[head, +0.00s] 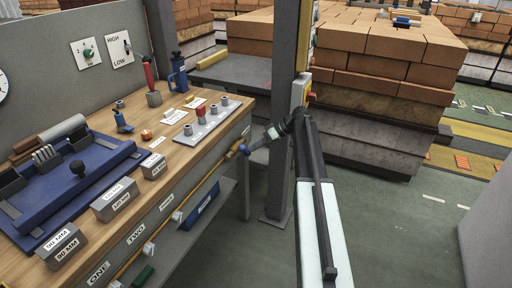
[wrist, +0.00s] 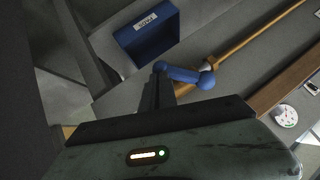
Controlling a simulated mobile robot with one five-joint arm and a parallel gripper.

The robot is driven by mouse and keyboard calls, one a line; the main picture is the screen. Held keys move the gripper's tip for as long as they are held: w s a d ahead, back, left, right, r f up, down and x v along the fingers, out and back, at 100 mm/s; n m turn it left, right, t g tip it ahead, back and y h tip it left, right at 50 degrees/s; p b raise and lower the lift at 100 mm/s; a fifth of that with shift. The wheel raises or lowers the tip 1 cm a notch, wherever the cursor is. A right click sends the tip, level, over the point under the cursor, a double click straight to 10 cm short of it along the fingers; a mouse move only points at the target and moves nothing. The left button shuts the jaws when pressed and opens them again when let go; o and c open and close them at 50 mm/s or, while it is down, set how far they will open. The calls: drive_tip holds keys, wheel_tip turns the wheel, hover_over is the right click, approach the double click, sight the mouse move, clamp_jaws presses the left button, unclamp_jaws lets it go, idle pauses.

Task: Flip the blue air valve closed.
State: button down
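The blue air valve (wrist: 182,74) shows in the wrist view as a blue lever with a round hub on a brass-coloured pipe (wrist: 250,37). Its lever points left from the hub, at an angle across the pipe. In the head view the valve (head: 244,150) sits at the far end of the pipe along the bench front. My gripper (head: 266,138) is beside it, at its right. In the wrist view the dark fingertips (wrist: 158,84) are close together, just below the lever's free end. I cannot tell whether they touch it. Nothing shows between them.
The workbench (head: 185,150) bears blocks, a blue fixture and hand tools. A blue bin (wrist: 145,42) is near the valve; it also sits on the shelf below in the head view (head: 203,205). A grey post (head: 284,170) stands close behind my arm. Brick pallets (head: 380,90) stand beyond.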

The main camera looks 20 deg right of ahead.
drive_tip(key=shift+f, duration=0.3)
drive_tip(key=shift+f+b, duration=0.6)
drive_tip(key=shift+b, duration=0.3)
drive_tip(key=shift+s+a+f, duration=0.2)
drive_tip(key=shift+s, duration=0.05)
drive_tip(key=p+v, duration=0.5)
drive_tip(key=v, duration=0.3)
drive_tip(key=shift+r, duration=0.15)
